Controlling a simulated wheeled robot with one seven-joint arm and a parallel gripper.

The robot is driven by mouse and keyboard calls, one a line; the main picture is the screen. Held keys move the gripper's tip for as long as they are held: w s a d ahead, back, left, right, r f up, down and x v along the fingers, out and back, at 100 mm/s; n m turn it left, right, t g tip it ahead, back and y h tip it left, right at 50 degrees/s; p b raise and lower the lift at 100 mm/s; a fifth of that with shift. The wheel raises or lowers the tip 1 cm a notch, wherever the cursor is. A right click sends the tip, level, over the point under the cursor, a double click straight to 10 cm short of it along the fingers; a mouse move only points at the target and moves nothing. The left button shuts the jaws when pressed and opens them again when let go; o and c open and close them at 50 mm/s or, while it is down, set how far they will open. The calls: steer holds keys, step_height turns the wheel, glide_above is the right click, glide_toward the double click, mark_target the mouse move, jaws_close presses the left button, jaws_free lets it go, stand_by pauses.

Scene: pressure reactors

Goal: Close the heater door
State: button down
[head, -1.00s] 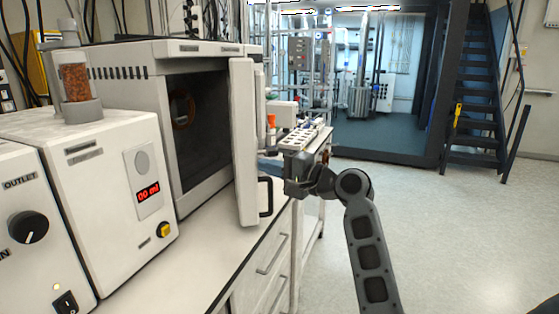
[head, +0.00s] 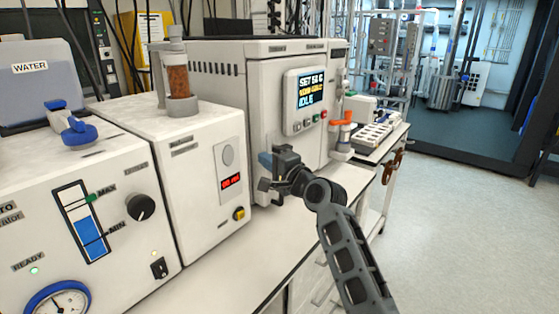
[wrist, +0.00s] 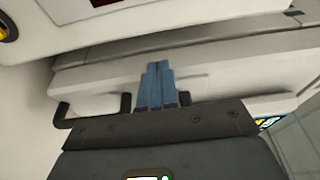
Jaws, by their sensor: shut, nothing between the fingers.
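The heater (head: 222,88) is the white box at the back of the bench. Its door (head: 275,105), with the display panel on it, covers the front in the head view and looks flush or nearly so; I cannot tell if a thin gap is left. My gripper (head: 266,161) is shut and empty at the lower left part of the door. In the wrist view its blue fingertips (wrist: 155,80) are together, pointing at the white door edge beside the black door handle (wrist: 88,110). Whether they touch the door is unclear.
A white unit with a red readout (head: 207,172) and a column of brown granules (head: 178,82) stands close left of my gripper. A water unit (head: 100,215) is further left. A vial rack (head: 373,137) is on the right. The floor at right is clear.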

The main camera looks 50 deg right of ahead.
steer(key=shift+w+a+r, duration=0.2)
steer(key=shift+w, duration=0.1)
steer(key=s+a+b, duration=0.1)
steer(key=s, duration=0.7)
steer(key=shift+f, duration=0.2)
steer(key=shift+s+a, duration=0.1)
steer(key=shift+s, duration=0.05)
